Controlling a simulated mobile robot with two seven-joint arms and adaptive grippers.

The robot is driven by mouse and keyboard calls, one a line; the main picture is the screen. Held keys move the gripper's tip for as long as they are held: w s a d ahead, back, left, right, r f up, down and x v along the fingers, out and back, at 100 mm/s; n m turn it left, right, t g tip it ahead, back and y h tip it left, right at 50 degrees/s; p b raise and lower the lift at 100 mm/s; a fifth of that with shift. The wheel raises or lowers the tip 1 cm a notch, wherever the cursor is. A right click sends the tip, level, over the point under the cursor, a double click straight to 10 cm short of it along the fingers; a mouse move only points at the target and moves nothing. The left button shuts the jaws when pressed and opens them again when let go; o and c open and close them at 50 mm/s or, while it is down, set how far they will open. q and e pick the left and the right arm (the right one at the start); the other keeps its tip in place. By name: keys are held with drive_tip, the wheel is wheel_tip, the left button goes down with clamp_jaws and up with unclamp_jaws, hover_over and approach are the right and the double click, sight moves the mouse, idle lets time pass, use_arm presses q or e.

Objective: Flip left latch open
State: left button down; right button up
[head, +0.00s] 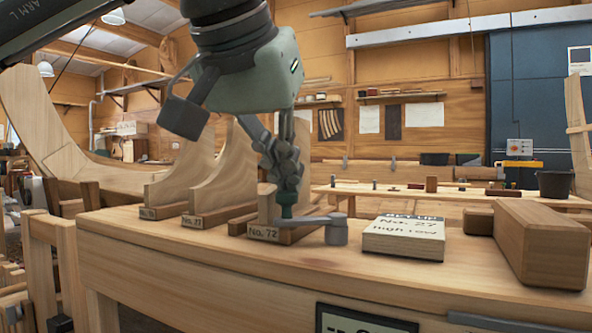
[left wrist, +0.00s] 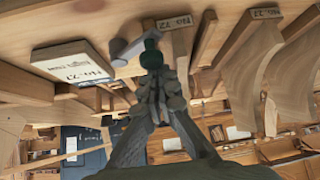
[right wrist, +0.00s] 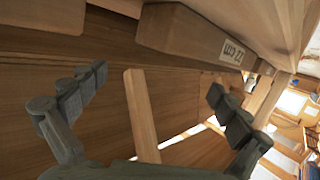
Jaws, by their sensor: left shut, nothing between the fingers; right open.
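A grey metal latch (head: 318,221) sits on the bench top by the mould marked No. 72 (head: 265,233). Its round pivot is at the right and its arm reaches left across the mould's foot. My left gripper (head: 287,208) is shut and empty, pointing down, its green tips right at the latch arm; whether they touch it I cannot tell. The left wrist view shows the latch (left wrist: 126,50) beside the green tips (left wrist: 151,52). My right gripper (right wrist: 150,95) shows only in its own wrist view, open and empty near a wooden beam with a label.
A card-topped block (head: 404,237) marked No. 27 lies right of the latch, and a thick wooden beam (head: 540,243) lies farther right. More upright moulds (head: 200,180) stand to the left. Bare bench top (head: 150,228) shows along the front edge.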

use_arm(q)
drive_tip(key=v, duration=1.2)
drive_tip(key=shift+s+f, duration=0.1)
use_arm(e)
drive_tip(key=shift+s, duration=0.1)
